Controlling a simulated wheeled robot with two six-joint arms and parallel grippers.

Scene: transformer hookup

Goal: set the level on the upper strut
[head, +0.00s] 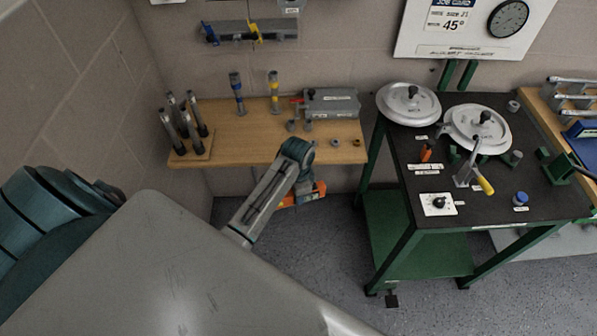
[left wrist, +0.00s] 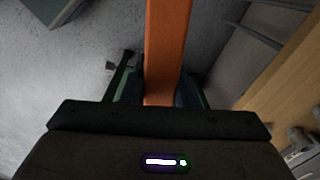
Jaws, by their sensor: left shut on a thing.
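The level is a long orange bar (left wrist: 167,45). In the left wrist view it runs from the top edge down between the fingers of my left gripper (left wrist: 161,92), which is shut on it. In the head view, a small orange part of the level (head: 312,192) shows below my left wrist, in front of the wooden bench and above the floor. My arm hides the rest of it. I cannot pick out the upper strut with certainty in either view. My right gripper is in neither view.
A wooden bench (head: 235,148) carries pipes, posts and a grey box (head: 331,102). A grey rail (head: 270,28) is on the wall above. To the right, a green-framed table with a black top (head: 470,212) holds round lids and small parts. Bare floor (head: 300,240) lies between.

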